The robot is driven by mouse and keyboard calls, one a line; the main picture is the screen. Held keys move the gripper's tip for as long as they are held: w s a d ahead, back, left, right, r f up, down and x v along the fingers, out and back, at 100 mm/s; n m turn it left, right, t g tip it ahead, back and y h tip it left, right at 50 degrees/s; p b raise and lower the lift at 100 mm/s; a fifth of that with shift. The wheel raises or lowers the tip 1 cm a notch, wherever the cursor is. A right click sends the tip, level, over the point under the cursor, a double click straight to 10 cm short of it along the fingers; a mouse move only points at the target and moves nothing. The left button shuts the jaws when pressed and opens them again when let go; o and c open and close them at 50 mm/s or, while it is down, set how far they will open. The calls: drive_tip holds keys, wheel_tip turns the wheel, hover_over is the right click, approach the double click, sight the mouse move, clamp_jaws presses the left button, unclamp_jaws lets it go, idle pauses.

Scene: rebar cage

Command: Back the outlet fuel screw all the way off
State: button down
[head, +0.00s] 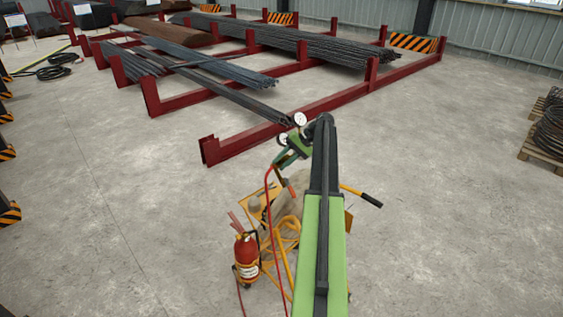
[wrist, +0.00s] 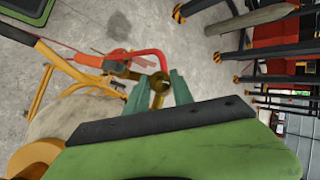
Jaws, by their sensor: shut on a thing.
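In the wrist view the two teal fingers of my gripper (wrist: 160,80) are shut on a small brass-coloured round fitting (wrist: 158,96), which I take for the outlet fuel screw. A red hose (wrist: 162,58) curves up just beyond the fingertips. An orange-red piece (wrist: 128,67) sits beside it. In the head view my gripper (head: 284,160) is small, above the yellow cart, and the red hose (head: 269,200) hangs down beside it. The screw itself is too small to make out there. Thread engagement cannot be seen.
Two round gauges (head: 300,119) show near my gripper. A yellow cart (head: 288,238) stands below, with a red fire extinguisher (head: 246,257) at its left. Red racks (head: 240,143) with steel bars lie beyond.

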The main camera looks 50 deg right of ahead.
drive_tip(key=c, duration=1.4)
unclamp_jaws()
drive_tip(key=shift+o, duration=0.2)
